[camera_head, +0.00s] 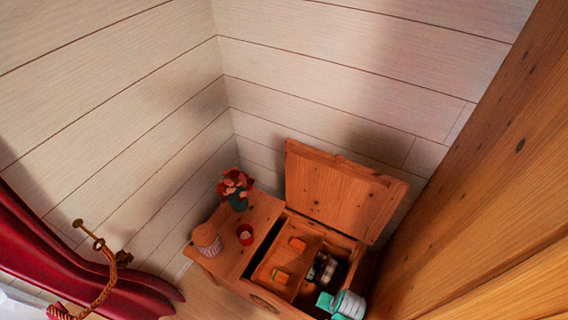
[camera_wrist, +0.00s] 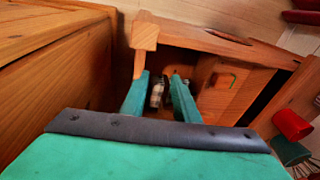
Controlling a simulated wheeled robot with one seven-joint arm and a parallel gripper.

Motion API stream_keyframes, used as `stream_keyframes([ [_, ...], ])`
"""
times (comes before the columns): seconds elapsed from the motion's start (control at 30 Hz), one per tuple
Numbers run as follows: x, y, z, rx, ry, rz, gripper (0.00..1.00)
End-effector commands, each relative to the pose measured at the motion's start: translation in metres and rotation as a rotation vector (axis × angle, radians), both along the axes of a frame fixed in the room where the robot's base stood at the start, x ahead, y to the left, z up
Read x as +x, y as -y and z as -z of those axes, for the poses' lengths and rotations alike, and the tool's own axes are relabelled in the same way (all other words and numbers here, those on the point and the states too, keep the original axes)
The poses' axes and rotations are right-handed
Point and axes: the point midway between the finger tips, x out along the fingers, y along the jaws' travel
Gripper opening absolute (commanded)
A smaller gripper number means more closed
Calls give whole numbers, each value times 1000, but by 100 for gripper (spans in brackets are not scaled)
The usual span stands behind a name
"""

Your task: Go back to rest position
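My gripper (camera_wrist: 160,78) has two teal fingers set apart with a gap between them. It is open and seems empty. In the head view my gripper (camera_head: 326,300) is at the bottom, over the front right part of an open wooden chest (camera_head: 270,300). The chest's lid (camera_head: 335,190) stands raised at the back. In the wrist view the fingers point down into the chest, and a dark and pale checked item (camera_wrist: 157,94) shows between them, seemingly lower down. I cannot tell whether a finger touches it.
A large wooden panel (camera_head: 490,190) rises close on the right. A red curtain (camera_head: 75,270) hangs at the left.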

Motion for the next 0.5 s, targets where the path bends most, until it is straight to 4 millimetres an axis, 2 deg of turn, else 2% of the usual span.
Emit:
stream_keyframes([
  [0.27, -28, -17, 2, -114, 125, -44, 28],
  [0.37, -42, -26, -6, -170, 204, -71, 28],
  [0.5, -59, -43, -27, -239, 324, -116, 28],
])
